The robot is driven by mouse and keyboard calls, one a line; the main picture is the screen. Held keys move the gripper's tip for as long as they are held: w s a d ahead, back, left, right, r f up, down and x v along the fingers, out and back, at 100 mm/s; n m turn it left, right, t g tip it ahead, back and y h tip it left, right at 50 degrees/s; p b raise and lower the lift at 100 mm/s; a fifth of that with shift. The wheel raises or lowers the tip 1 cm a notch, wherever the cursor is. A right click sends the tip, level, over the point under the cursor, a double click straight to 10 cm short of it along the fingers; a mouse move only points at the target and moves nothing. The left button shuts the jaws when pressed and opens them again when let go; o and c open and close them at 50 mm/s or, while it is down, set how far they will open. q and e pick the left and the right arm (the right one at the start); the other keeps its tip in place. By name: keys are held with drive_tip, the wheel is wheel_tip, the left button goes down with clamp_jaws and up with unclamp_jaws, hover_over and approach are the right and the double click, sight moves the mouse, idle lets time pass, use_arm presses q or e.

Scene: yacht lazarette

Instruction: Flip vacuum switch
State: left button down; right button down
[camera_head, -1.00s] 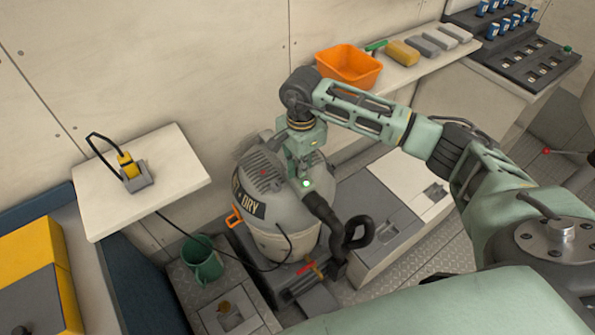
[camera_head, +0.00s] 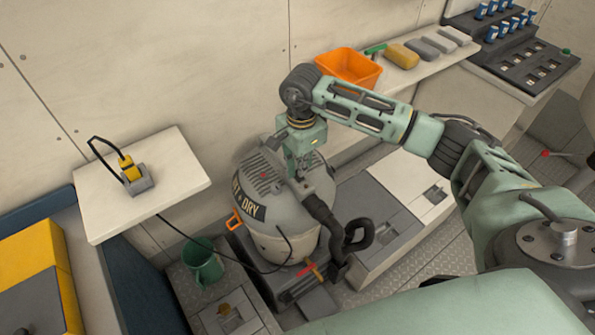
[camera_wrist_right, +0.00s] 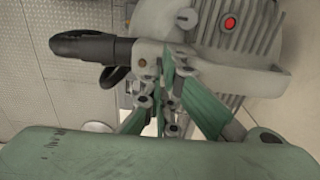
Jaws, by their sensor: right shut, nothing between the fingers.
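The vacuum (camera_head: 262,213) is a grey drum with a ribbed top and a "DRY" label, standing upright on a dark base. A small red round spot (camera_head: 264,174) sits on its ribbed top. It shows larger in the right wrist view (camera_wrist_right: 229,23); I cannot tell whether it is the switch or a lamp. A red piece (camera_head: 304,270) is low at the vacuum's front. My right gripper (camera_head: 302,172) points down at the vacuum's top beside the black hose (camera_head: 322,212). The fingers (camera_wrist_right: 168,72) are shut and empty; contact is unclear. My left gripper is out of view.
A yellow plug (camera_head: 128,168) with a black cord is on the white shelf at left. A green mug (camera_head: 203,262) stands below. An orange bin (camera_head: 348,68) and several blocks are on the back shelf. A switch panel (camera_head: 520,62) is at far right.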

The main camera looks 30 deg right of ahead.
sight(301, 179)
drive_tip(key=shift+r+p, duration=1)
drive_tip(key=shift+r, duration=1.4)
